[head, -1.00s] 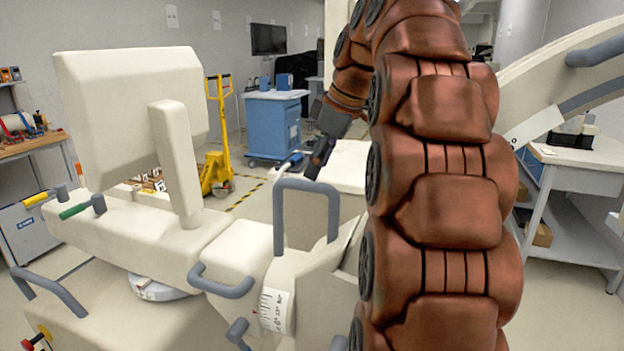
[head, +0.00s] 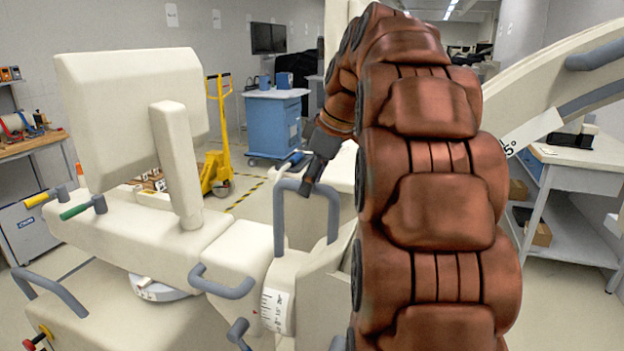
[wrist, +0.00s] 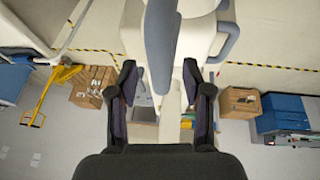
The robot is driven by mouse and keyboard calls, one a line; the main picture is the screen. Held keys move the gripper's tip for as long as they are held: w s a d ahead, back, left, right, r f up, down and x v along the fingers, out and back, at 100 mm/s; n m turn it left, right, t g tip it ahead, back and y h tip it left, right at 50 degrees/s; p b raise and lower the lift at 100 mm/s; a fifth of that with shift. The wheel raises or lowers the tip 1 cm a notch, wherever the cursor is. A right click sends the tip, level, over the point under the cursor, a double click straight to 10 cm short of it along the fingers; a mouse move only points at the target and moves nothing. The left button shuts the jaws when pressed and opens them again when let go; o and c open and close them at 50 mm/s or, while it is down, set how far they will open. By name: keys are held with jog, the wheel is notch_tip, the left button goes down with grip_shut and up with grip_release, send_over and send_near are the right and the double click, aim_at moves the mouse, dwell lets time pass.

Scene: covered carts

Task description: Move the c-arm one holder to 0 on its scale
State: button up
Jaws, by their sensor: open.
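The c-arm one holder is a cream machine part (head: 325,262) with a grey upside-down U handle (head: 307,184) standing on its top. A white scale (head: 274,310) with dark ticks and small numbers curves down its front, with a small red mark at the left. The numbers are too small to read surely. My gripper (head: 305,190) is at the handle's top bar, pointing down. In the wrist view its two fingers (wrist: 160,72) are apart, and a blue-grey bar of the handle (wrist: 160,45) lies between them. I cannot tell whether they touch it.
A second grey handle (head: 222,284) juts out left of the scale. A cream monitor (head: 125,95) stands at the left. A curved cream arc (head: 545,85) with a white degree label is at the right. A yellow pallet truck (head: 217,150) and blue cart (head: 272,122) stand behind.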

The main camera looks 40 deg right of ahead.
jog(key=shift+f, duration=0.25)
grip_shut()
dwell(0.5)
